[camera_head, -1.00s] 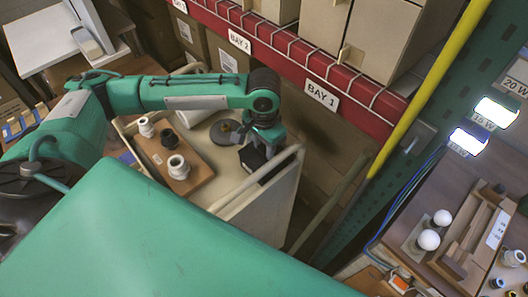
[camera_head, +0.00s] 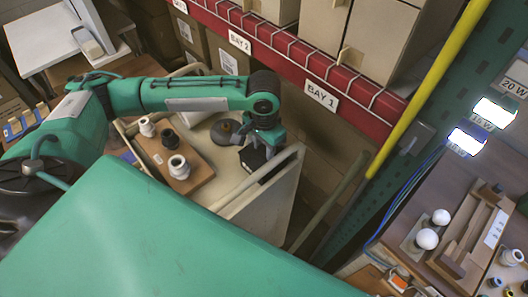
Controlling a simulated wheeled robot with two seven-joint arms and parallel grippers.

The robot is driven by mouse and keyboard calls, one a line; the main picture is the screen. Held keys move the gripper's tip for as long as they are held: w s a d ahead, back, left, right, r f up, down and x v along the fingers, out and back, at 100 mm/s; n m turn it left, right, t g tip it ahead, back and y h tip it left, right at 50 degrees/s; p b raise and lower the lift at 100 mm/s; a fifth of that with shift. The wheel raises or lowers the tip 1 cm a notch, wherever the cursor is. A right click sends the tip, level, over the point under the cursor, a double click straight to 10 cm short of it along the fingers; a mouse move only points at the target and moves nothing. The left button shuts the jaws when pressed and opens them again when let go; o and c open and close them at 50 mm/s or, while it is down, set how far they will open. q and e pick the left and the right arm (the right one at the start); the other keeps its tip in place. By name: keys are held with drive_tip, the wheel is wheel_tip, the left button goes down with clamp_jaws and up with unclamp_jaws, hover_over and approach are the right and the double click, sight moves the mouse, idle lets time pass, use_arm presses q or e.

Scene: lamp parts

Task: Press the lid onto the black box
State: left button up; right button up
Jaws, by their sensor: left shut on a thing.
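The black box (camera_head: 250,159) stands on the cream trolley top, near its right rim. My left gripper (camera_head: 268,150) points down at the top of the box and is shut on a small dark part there. That part seems to be the lid, but I cannot make out a separate edge between lid and box. The gripper and wrist hide much of the box's top, so I cannot tell whether the lid is seated. My right gripper is not in view.
On the trolley (camera_head: 235,205) are a dark round disc (camera_head: 225,132) and a brown board (camera_head: 195,182) with white and black fittings. The trolley's raised rim runs close to the box's right. A red-edged shelf (camera_head: 300,75) stands behind. A workbench with bulbs (camera_head: 428,239) is at right.

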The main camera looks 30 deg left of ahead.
sight(264, 150)
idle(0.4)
use_arm(q)
drive_tip(key=o, duration=1.2)
drive_tip(key=shift+c, duration=0.2)
wheel_tip(264, 150, up, 14)
drive_tip(key=b, duration=0.2)
drive_tip(key=shift+f, duration=0.15)
